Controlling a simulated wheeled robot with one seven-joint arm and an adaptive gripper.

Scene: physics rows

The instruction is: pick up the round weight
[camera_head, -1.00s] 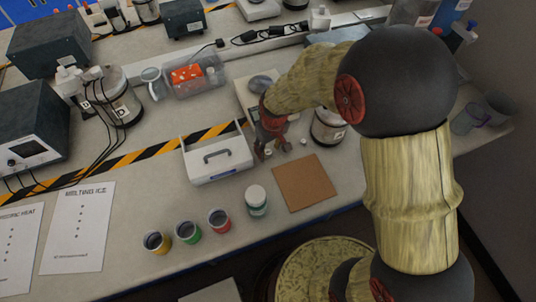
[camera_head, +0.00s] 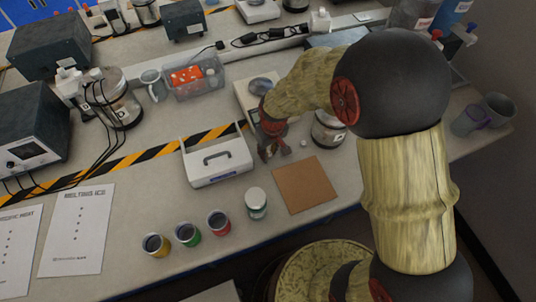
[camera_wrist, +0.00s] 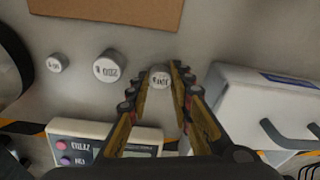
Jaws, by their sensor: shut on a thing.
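My gripper (camera_wrist: 158,90) has its two fingers on either side of a small grey round weight (camera_wrist: 161,77) with a printed top, and is shut on it near the fingertips. Whether the weight still touches the table is unclear. In the head view my gripper (camera_head: 273,154) is low over the table, between the white box and the brown board, and hides most of the weight. Two other round weights stand to the left in the wrist view: a larger one (camera_wrist: 108,67) and a smaller one (camera_wrist: 57,62).
The white box with a handle (camera_head: 217,160) is close beside my gripper. A brown board (camera_head: 304,184) lies in front. A scale (camera_wrist: 103,142) and a labelled jar (camera_head: 328,128) are near. A lidded jar (camera_head: 256,203) and several coloured cups (camera_head: 188,234) stand at the front.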

